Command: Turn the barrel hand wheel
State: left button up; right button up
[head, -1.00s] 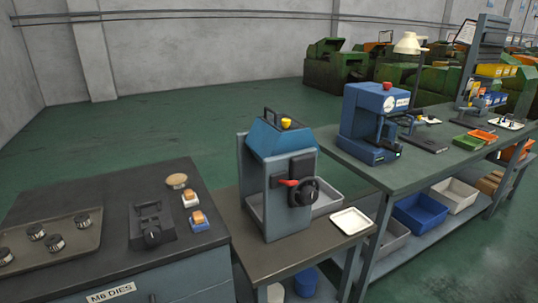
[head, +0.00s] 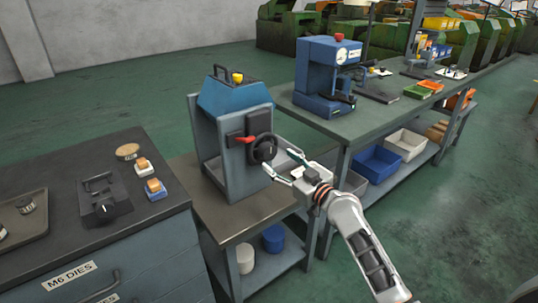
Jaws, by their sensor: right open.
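The barrel hand wheel (head: 263,148) is a small black wheel on the front of a blue and grey machine (head: 232,100). A red lever (head: 246,139) sits just left of the wheel, on a dark plate. My right gripper (head: 284,164) is open and empty, its fingers pointing left toward the wheel. Its fingertips are close to the wheel's lower right side; I cannot tell whether they touch it. My right arm comes in from the lower right. My left gripper is not in view.
The machine stands on a small bench (head: 235,223) with a lower shelf holding white and blue tubs. A dark cabinet (head: 70,235) labelled M6 DIES is on the left. A green-topped bench (head: 370,118) with a blue press (head: 327,75) is behind right. Open floor lies at right.

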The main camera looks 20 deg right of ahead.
aim_at(271, 155)
jog(key=x, duration=0.6)
jog(key=shift+w+a, duration=0.1)
jog(key=c, duration=1.1)
